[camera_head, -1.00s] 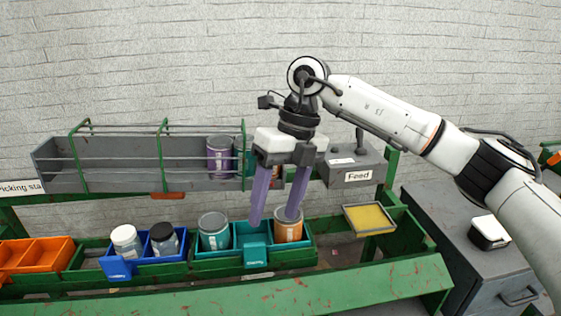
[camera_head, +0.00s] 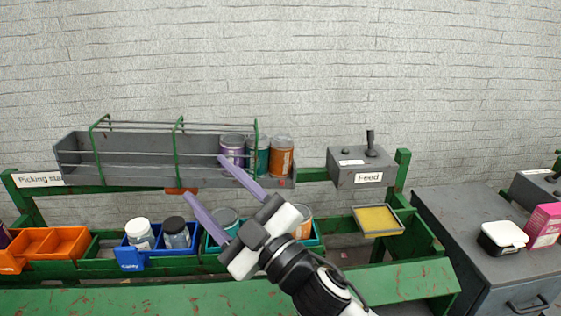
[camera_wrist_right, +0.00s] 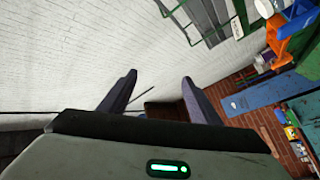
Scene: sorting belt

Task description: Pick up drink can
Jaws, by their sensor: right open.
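A purple can (camera_head: 232,146), a teal can (camera_head: 257,156) and an orange can (camera_head: 281,157) stand at the right end of the grey rack. Two more cans sit in the teal bin: a teal one (camera_head: 225,219) at left and an orange one (camera_head: 303,219) at right, both partly hidden by my arm. My right gripper (camera_head: 204,177) is open and empty, its fingers pointing up-left in front of the rack. One fingertip overlaps the purple can in the picture; contact cannot be told. The right wrist view shows the open fingers (camera_wrist_right: 158,78) with nothing between them. My left gripper is not in view.
A blue bin (camera_head: 130,262) holds a white-lidded jar (camera_head: 139,233) and a black-lidded jar (camera_head: 176,232). Orange bins (camera_head: 68,243) stand at left. The Feed box (camera_head: 361,168) and yellow tray (camera_head: 377,220) are at right. Green rack bars are obstacles.

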